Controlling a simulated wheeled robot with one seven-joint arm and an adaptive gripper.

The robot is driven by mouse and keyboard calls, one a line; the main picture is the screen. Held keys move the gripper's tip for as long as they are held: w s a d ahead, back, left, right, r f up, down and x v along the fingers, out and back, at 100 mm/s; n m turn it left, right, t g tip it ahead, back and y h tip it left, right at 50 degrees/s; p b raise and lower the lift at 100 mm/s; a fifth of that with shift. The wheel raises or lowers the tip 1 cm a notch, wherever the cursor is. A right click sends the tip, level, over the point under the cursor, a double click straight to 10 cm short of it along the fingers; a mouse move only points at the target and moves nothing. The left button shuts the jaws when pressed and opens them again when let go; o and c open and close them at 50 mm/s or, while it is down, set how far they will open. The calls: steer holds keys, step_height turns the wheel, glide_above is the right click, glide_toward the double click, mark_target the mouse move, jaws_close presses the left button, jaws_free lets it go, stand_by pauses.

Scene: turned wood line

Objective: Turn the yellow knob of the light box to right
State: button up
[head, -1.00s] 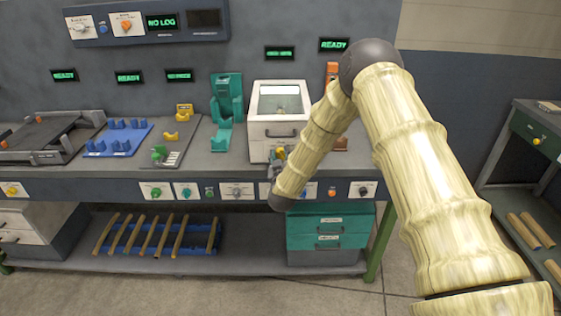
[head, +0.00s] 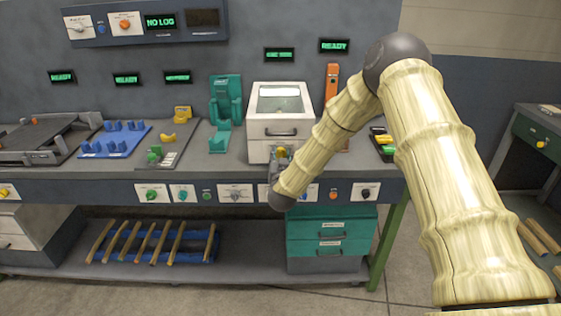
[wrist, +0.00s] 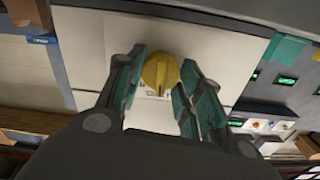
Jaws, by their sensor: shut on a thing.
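The light box (head: 263,131) is a white box with a glazed lid, standing on the bench below the displays. Its yellow knob (wrist: 160,72) shows in the wrist view on the pale front panel, with its raised grip bar pointing roughly down the picture. My gripper (wrist: 160,98) has its teal-padded fingers on either side of the knob, shut on it. In the head view my gripper (head: 277,166) is at the lower right front of the box, and my forearm hides part of that corner. The knob is mostly hidden there.
A teal stand (head: 222,112) is left of the box, and an orange upright piece (head: 331,85) is right of it. A blue rack (head: 115,140) and a grey tray (head: 38,138) lie farther left. A strip of knobs (head: 235,193) runs along the bench front, below my gripper.

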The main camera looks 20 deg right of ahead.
steer(key=shift+d+f+m+b, duration=0.1)
steer(key=shift+m+b, duration=2.25)
steer(key=shift+d+f+m+b, duration=0.1)
steer(key=shift+m+b, duration=2.2)
steer(key=shift+m, duration=0.05)
steer(key=shift+s+m+b, duration=0.1)
steer(key=shift+m+b, duration=0.5)
steer(key=shift+m, duration=0.1)
steer(key=o, duration=1)
steer(key=shift+r, duration=0.1)
steer(key=shift+o, duration=0.2)
steer(key=shift+a, duration=0.15)
steer(key=v, duration=1.2)
